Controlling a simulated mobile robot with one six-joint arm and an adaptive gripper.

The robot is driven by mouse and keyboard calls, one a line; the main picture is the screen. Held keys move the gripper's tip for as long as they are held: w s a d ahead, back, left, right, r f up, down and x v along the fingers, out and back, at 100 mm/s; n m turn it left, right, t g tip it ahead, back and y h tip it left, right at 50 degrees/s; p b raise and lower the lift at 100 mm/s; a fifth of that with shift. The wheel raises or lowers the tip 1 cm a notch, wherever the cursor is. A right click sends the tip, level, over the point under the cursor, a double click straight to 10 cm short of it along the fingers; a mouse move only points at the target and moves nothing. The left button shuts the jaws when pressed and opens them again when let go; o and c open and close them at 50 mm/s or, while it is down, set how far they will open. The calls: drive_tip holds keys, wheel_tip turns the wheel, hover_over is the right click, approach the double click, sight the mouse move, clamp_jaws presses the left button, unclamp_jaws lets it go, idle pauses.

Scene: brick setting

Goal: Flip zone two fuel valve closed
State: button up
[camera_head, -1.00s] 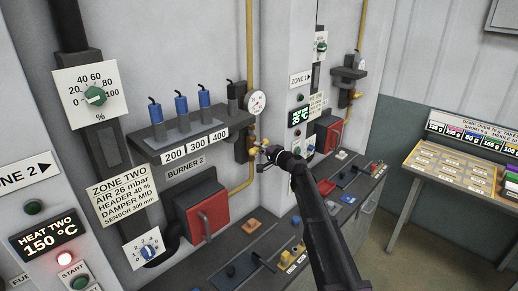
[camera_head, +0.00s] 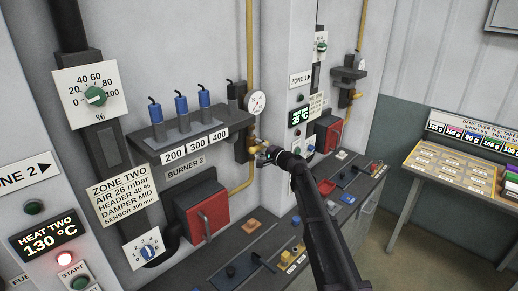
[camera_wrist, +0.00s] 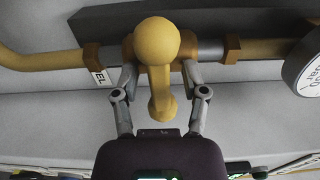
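The zone two fuel valve (camera_head: 254,149) is a yellow fitting on the yellow gas pipe beside burner 2, below the round gauge. In the wrist view its yellow lever (camera_wrist: 160,80) has a rounded end and lies across the line of the pipe. My gripper (camera_head: 264,152) is at the valve. In the wrist view my gripper (camera_wrist: 160,78) has one finger on each side of the lever, with gaps between fingers and lever. It is open and holds nothing. In the head view my gripper partly hides the lever.
The pressure gauge (camera_head: 257,103) sits just above the valve. The red burner 2 box (camera_head: 207,212) is left of it. A dark bench (camera_head: 225,256) with small coloured parts lies below. The zone two display (camera_head: 49,238) reads 130 °C, with a red light under it.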

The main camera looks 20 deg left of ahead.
drive_tip(key=shift+s+d, duration=0.1)
drive_tip(key=shift+d, duration=0.05)
drive_tip(key=v, duration=1.1)
drive_tip(key=shift+d, duration=0.4)
drive_tip(key=s+d+f+n+g+h+b, duration=0.25)
drive_tip(key=s+d+f+h, duration=0.35)
drive_tip(key=d+f, duration=0.45)
drive_tip(key=s+d+f+n+g+h+b, duration=0.2)
drive_tip(key=s+d+f+n+h+b, duration=0.15)
drive_tip(key=s+d+f, duration=0.75)
drive_tip(key=s+d+f+h+b, duration=0.1)
drive_tip(key=s+d+f+h, duration=0.1)
drive_tip(key=d, duration=0.4)
drive_tip(key=s+d+f+g+h+b, duration=0.1)
drive_tip(key=s+d+f+h, duration=0.1)
drive_tip(key=s+d, duration=0.2)
drive_tip(key=s+d+f+m+g+h+b, duration=0.1)
drive_tip(key=s+d+f+h+b, duration=0.1)
drive_tip(key=d, duration=0.7)
drive_tip(key=shift+s+d+f+h, duration=0.35)
drive_tip(key=shift+s+f+h, duration=0.2)
drive_tip(key=shift+s, duration=0.45)
drive_tip(key=shift+g, duration=0.25)
